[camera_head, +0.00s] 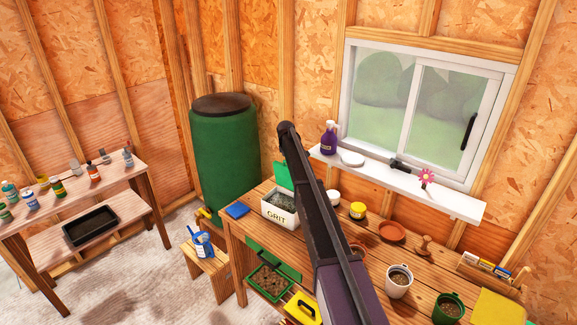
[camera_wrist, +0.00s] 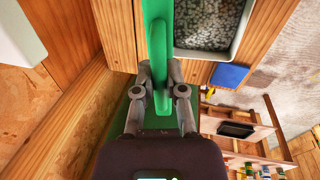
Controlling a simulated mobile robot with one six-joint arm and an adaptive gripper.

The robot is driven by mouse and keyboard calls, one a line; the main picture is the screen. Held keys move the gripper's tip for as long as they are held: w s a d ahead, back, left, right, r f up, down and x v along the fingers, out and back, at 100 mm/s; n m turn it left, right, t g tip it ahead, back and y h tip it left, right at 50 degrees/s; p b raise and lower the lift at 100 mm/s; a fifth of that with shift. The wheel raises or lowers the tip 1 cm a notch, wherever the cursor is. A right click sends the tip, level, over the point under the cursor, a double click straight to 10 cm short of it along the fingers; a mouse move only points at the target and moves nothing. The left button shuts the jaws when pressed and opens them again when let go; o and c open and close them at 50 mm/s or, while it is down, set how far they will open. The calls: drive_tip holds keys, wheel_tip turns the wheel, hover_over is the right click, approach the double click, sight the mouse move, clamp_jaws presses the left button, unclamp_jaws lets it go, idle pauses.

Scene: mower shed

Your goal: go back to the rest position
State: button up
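The grit bin (camera_head: 278,216), a light box marked GRIT, stands on the wooden bench with its green lid (camera_head: 284,176) raised. It holds grey granules, which also show in the wrist view. In the head view my arm crosses the bench and my gripper is hidden. In the wrist view my gripper (camera_wrist: 160,72) has its two fingers close on either side of a green part of the lid (camera_wrist: 158,30). The fingers appear to press on it, though contact is partly hidden.
Pots, a saucer and a yellow-lidded jar (camera_head: 357,210) crowd the bench (camera_head: 240,229) right of my arm. A windowsill (camera_head: 450,203) with a purple spray bottle (camera_head: 329,138) is behind. A green barrel (camera_head: 226,155) stands left of the bench; floor is open at left.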

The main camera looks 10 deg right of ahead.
drive_tip(key=o, duration=0.4)
